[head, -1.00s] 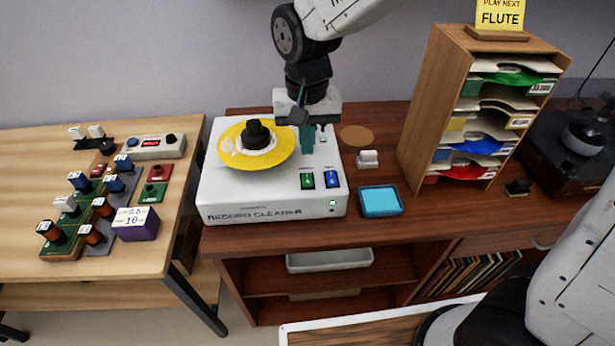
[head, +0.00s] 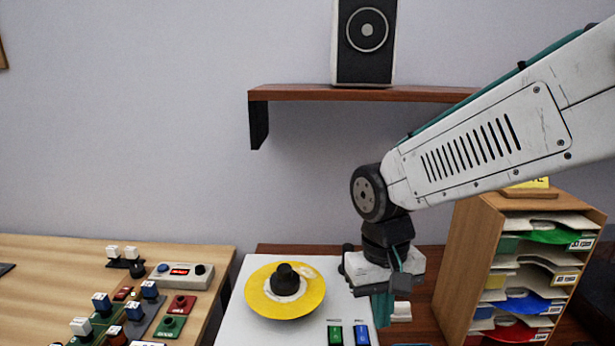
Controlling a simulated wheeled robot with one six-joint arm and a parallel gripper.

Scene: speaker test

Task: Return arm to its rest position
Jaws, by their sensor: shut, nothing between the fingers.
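My gripper (head: 382,312) points down in the head view, at the right edge of the white record cleaner (head: 238,318). Its teal fingers are shut with nothing between them. A yellow record (head: 262,305) lies on the cleaner under a black knob-like clamp (head: 286,277), to the left of my gripper. A green switch (head: 335,336) and a blue switch (head: 362,336) show at the bottom edge, just left of and below the fingertips. My arm (head: 480,150) reaches in from the upper right.
A wooden sorter (head: 457,265) with coloured sleeves stands close on the right. A wall shelf (head: 300,93) bearing a speaker (head: 364,42) is above. A light wood table (head: 50,260) with switches and small blocks is on the left.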

